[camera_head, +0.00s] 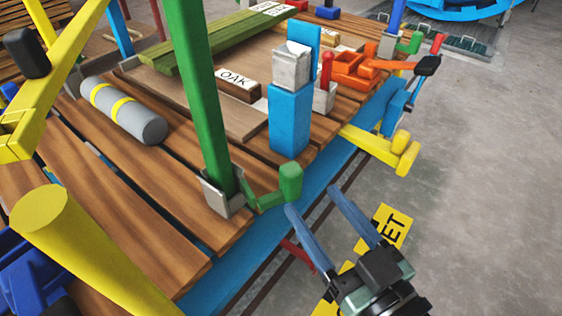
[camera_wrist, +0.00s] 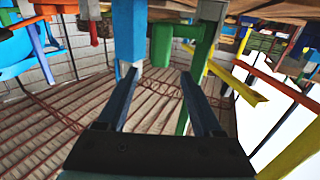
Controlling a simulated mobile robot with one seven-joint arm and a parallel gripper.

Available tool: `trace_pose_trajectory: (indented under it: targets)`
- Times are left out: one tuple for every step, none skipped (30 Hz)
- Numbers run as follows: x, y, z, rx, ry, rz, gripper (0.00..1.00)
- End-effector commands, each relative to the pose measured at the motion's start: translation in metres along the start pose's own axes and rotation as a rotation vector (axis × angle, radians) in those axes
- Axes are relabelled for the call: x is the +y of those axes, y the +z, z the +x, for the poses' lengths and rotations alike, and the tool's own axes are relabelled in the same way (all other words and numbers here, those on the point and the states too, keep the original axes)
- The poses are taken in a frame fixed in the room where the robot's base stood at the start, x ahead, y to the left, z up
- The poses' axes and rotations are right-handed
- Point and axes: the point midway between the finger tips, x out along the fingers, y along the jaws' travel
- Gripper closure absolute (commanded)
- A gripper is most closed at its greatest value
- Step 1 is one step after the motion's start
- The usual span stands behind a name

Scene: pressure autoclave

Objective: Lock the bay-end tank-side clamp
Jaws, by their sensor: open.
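A green clamp handle (camera_head: 290,182) with an upright grip sticks out from the deck's edge, at the foot of a green post (camera_head: 200,90) set in a grey metal bracket (camera_head: 222,192). My gripper (camera_head: 312,198) is open and empty, its two blue fingers pointing at this handle from the aisle side. The fingertips look close to the grip; I cannot tell whether they touch. In the wrist view the green handle (camera_wrist: 161,46) stands just beyond the gap between the fingertips (camera_wrist: 158,74). The frames do not settle whether this is the bay-end tank-side clamp.
A yellow handle (camera_head: 385,150) and an orange clamp (camera_head: 360,70) stick out farther along the edge. A blue block (camera_head: 290,118), a grey cylinder (camera_head: 125,110) and an OAK-labelled block (camera_head: 238,86) are on the wooden deck (camera_head: 130,205). The concrete floor (camera_head: 480,200) at right is clear.

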Motion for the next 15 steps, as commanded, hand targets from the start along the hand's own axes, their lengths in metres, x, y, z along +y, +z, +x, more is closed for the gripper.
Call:
trace_pose_trajectory:
  targets:
    - [-0.002,-0.001,0.010,0.003,-0.006,-0.003,0.32]
    - [-0.001,0.000,0.017,0.002,-0.005,-0.001,0.32]
    - [-0.001,0.000,0.025,0.002,-0.006,-0.001,0.32]
    - [-0.001,-0.001,0.032,0.003,-0.006,-0.002,0.32]
    - [-0.002,-0.001,0.039,0.003,-0.006,-0.003,0.32]
    - [-0.001,0.000,0.047,0.002,-0.005,-0.001,0.32]
    - [-0.001,-0.001,0.054,0.003,-0.006,-0.001,0.32]
    - [-0.002,-0.001,0.060,0.002,-0.005,-0.003,0.32]
    - [-0.001,0.000,0.068,0.003,-0.004,-0.001,0.32]
    - [-0.001,0.000,0.073,0.002,-0.004,-0.001,0.32]
    - [-0.001,0.000,0.079,0.002,-0.005,-0.001,0.32]
    - [-0.001,-0.001,0.085,0.002,-0.003,-0.002,0.32]
    - [-0.001,-0.001,0.089,0.002,-0.003,-0.001,0.32]
    - [-0.001,0.000,0.093,0.001,-0.002,-0.001,0.32]
    - [-0.001,0.000,0.098,0.001,-0.003,0.000,0.32]
